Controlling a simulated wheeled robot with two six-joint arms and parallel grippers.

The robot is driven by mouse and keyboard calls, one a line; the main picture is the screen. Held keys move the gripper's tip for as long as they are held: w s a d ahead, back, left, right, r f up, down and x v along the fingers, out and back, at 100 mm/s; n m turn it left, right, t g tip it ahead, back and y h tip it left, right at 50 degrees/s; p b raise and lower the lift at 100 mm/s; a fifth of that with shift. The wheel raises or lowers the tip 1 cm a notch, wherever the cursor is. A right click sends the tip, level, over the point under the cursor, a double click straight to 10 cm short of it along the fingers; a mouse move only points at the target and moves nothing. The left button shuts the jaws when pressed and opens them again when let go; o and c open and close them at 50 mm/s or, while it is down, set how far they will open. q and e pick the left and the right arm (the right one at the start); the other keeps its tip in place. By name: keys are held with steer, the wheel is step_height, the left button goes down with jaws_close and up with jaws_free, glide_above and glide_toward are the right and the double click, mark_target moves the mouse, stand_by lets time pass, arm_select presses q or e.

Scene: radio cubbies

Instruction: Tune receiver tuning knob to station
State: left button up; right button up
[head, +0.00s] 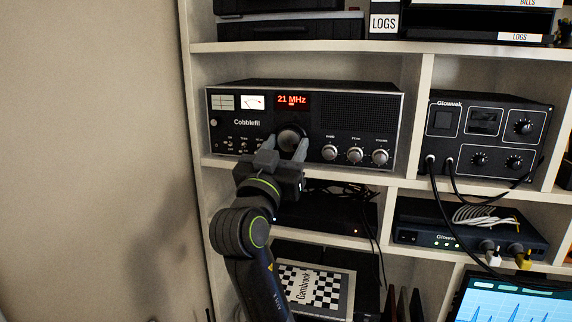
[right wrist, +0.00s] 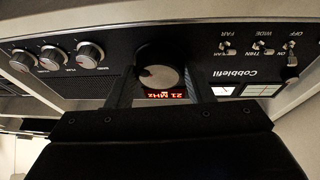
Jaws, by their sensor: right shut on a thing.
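The receiver (head: 357,107), a black Cobblefil set, stands in a shelf cubby in the head view. Its red display (head: 292,100) reads 21 MHz. The large round tuning knob (head: 290,138) is below the display. My right gripper (head: 286,148) reaches up from below and is shut on the tuning knob, one finger on each side. In the right wrist view the receiver appears upside down, with the tuning knob (right wrist: 160,78) between the fingers and the display (right wrist: 164,95) partly covered. My left gripper is not in view.
Three smaller knobs (head: 355,155) sit right of the tuning knob, and toggle switches (head: 243,147) sit left of it. A Glowrek unit (head: 484,135) with cables stands in the right cubby. Shelf boards (head: 300,172) and an upright divider (head: 413,120) bound the cubby.

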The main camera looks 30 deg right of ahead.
steer(key=shift+w+f+m+g+b, duration=0.1)
steer(key=shift+m+g+b, duration=0.6)
steer(key=shift+m, duration=0.5)
steer(key=shift+c, duration=0.2)
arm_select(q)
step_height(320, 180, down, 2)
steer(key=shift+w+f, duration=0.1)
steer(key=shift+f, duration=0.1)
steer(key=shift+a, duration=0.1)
arm_select(e)
steer(key=o, duration=1)
steer(key=shift+a, duration=0.1)
arm_select(q)
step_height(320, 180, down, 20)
steer(key=b, duration=2)
arm_select(e)
steer(key=v, duration=1.7)
steer(key=shift+f, duration=0.4)
